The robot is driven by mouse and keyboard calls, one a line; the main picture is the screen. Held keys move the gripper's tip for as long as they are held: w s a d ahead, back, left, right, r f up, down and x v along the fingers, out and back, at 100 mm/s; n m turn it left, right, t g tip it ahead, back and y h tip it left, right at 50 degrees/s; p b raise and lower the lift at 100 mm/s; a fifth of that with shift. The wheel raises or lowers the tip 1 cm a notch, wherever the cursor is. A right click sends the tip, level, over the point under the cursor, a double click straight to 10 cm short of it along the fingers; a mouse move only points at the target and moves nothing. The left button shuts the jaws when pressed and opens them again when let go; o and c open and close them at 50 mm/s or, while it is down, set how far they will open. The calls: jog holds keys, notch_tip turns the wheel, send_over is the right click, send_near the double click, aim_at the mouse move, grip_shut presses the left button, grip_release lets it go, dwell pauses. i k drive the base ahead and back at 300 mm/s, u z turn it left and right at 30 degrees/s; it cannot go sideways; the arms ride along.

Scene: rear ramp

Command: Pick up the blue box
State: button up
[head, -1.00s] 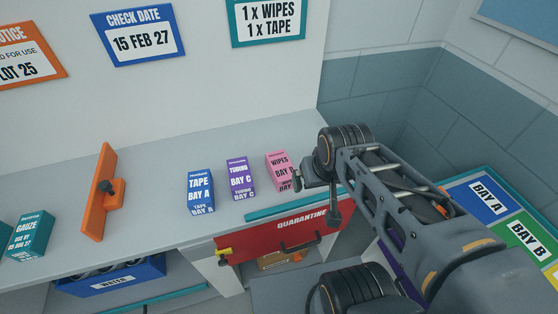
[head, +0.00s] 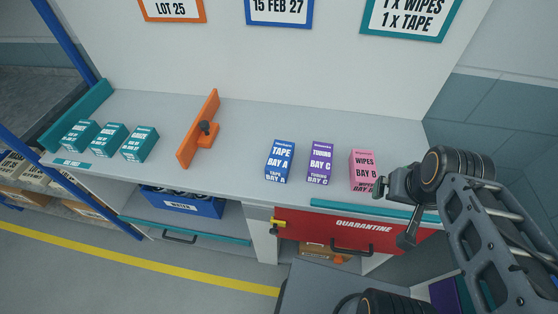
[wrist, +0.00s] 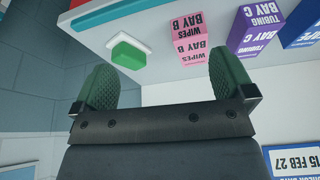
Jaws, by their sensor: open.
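The blue box (head: 280,161), marked TAPE BAY A, stands upright on the grey bench, left of the purple box (head: 320,162) and the pink box (head: 363,170). In the wrist view, which is upside down, part of the blue box (wrist: 304,26) shows at the top right corner, cut off by the edge. My gripper (head: 383,190) is at the right end of the row in the head view, near the pink box and away from the blue one. In the wrist view my gripper (wrist: 163,80) has its green pads wide apart with nothing between them.
An orange divider (head: 198,130) stands left of the blue box, with several teal boxes (head: 108,140) beyond it. A red QUARANTINE drawer (head: 350,230) is below the bench front. A green block on a white base (wrist: 128,52) shows in the wrist view. Bench between divider and blue box is clear.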

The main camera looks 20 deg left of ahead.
aim_at(278, 166)
jog(key=z, duration=2.7)
jog(key=k, duration=1.9)
jog(key=u, duration=2.1)
